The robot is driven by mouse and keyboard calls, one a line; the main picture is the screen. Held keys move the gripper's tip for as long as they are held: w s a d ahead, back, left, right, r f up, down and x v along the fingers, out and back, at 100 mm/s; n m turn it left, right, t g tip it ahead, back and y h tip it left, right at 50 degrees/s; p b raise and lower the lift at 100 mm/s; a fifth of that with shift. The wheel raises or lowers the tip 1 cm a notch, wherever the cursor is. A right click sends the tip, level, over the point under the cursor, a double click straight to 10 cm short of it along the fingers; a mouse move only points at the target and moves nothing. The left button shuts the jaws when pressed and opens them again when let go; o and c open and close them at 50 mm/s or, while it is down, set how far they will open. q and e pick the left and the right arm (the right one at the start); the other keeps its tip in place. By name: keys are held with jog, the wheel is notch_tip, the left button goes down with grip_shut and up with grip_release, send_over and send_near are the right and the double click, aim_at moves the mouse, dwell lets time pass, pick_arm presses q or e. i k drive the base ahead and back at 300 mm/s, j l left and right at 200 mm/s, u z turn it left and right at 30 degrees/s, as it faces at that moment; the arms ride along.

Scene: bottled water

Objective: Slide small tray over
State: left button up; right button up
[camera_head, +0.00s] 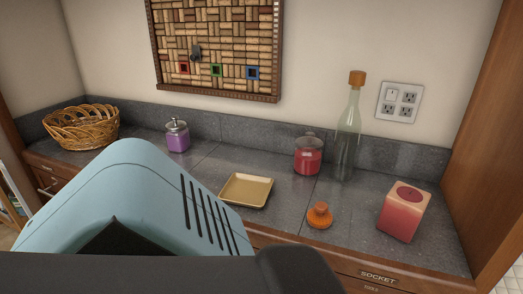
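The small tray (247,190) is a shallow, square, gold-tan dish. It lies flat and empty on the dark grey stone counter, near the front edge and around the middle of the head view. Its left corner is close to the outline of a large light-blue body part of mine, which fills the lower left. Neither of my grippers can be made out in this view.
A pink box (405,211) is at right, a purple jar (177,136) and wicker basket (80,128) at left.

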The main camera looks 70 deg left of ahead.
aim_at(247, 191)
jog(key=i+l, duration=0.3)
jog(key=i+u, duration=0.1)
jog(key=u, duration=2.3)
